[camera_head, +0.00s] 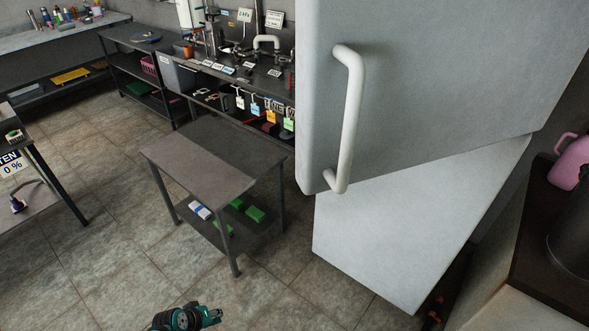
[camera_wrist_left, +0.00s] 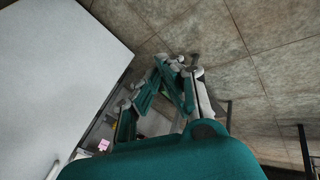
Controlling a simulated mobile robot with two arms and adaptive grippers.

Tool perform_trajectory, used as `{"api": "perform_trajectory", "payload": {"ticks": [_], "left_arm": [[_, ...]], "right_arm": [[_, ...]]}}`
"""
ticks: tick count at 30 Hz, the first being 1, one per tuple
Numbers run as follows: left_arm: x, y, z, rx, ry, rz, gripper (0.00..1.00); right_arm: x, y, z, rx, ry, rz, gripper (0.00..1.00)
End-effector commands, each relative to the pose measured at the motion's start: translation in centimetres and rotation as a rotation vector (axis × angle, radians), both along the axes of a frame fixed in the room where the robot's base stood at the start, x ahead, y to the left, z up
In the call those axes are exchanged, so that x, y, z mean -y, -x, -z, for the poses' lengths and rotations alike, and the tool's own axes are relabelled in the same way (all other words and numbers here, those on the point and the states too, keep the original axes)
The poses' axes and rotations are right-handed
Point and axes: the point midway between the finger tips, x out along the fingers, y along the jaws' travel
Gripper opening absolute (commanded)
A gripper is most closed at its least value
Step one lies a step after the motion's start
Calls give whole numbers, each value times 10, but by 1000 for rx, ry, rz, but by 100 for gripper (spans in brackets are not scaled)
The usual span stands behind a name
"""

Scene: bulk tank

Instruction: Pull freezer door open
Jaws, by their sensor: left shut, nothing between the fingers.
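The freezer door (camera_head: 430,90) is a large pale panel at the upper right of the head view. Its white vertical bar handle (camera_head: 351,120) is near its left edge, with no gripper on it. Below it is another pale panel (camera_head: 410,220) of the cabinet; I cannot tell whether the door stands ajar. My left gripper (camera_head: 208,316) is low at the bottom edge, well below and left of the handle. In the left wrist view its teal and grey fingers (camera_wrist_left: 172,68) are shut and empty, apart from the pale panel (camera_wrist_left: 65,75) at the left. My right gripper is not in view.
A small grey table (camera_head: 205,165) with green packs (camera_head: 254,213) on its lower shelf stands left of the freezer. A workbench (camera_head: 245,85) runs along the back. A pink jug (camera_head: 573,162) is on a dark counter at the right. Tiled floor (camera_head: 90,220) is free at left.

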Motion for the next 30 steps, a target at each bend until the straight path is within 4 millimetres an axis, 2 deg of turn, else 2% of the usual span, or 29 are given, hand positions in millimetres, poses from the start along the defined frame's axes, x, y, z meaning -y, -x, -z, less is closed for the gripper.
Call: {"api": "perform_trajectory", "payload": {"ticks": [1, 2, 3, 5, 6, 7, 8, 9, 11, 12, 15, 18, 21, 26, 30], "left_arm": [[3, -53, -39, 66, 98, -38, 0], [8, -76, -64, 93, 164, -53, 0], [16, -104, -101, 124, 256, -66, 0], [29, -137, -159, 167, 394, -63, 0], [39, -154, -201, 191, 487, -47, 0], [47, -164, -233, 207, 556, -27, 0], [55, -171, -266, 220, 623, -1, 0], [66, -175, -309, 234, 708, 43, 0], [81, -172, -371, 242, 824, 122, 0], [89, -165, -408, 242, 887, 183, 0], [106, -137, -483, 224, 1007, 331, 0], [116, -108, -529, 198, 1074, 445, 0], [121, -91, -552, 178, 1105, 508, 0], [132, -88, -561, 170, 1117, 526, 0], [155, -92, -563, 171, 1118, 526, 0]], "right_arm": [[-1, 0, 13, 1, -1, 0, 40], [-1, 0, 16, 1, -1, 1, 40], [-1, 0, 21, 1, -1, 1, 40], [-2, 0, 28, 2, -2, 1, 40], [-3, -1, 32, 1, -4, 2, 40], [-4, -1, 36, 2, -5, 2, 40], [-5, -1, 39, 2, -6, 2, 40], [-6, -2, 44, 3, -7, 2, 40], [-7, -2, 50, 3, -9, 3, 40], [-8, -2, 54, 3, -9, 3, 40], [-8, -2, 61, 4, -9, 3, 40], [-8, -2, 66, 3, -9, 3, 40], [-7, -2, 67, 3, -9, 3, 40], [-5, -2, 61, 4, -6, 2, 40], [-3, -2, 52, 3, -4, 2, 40]]}}
